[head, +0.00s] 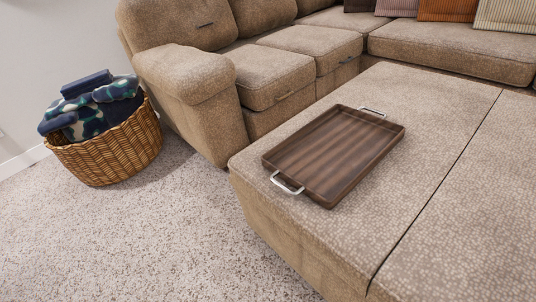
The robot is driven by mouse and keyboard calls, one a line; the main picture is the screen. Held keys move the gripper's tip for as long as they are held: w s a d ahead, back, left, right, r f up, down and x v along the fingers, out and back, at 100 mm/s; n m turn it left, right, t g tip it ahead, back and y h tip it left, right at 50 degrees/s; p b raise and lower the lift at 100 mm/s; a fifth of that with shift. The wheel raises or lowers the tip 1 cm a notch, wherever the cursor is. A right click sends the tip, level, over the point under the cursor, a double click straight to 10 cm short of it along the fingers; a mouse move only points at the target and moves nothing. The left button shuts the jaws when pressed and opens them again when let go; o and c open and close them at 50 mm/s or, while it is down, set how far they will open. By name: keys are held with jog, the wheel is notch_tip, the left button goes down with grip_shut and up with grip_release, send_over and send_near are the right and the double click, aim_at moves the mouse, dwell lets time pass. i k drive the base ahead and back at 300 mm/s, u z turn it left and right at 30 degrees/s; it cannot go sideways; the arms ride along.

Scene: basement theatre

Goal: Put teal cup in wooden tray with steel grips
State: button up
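The wooden tray (335,152) is dark brown and rectangular, with a raised rim and a steel grip at each short end. It lies on the near left part of the beige ottoman, and its inside is empty. The near steel grip (287,184) reaches close to the ottoman's left edge. The far steel grip (373,111) points toward the sofa. I do not see the teal cup in the head view. My gripper is not in view.
A wicker basket (110,153) with folded blue blankets stands on the carpet at the left. The beige sofa (187,80) runs behind the ottoman (455,150), close to it. The carpet (130,240) at front left is clear. Cushions (447,10) sit at top right.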

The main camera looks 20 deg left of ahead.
aim_at(334, 149)
jog(key=u, duration=0.45)
jog(key=i, duration=1.75)
jog(key=z, duration=0.35)
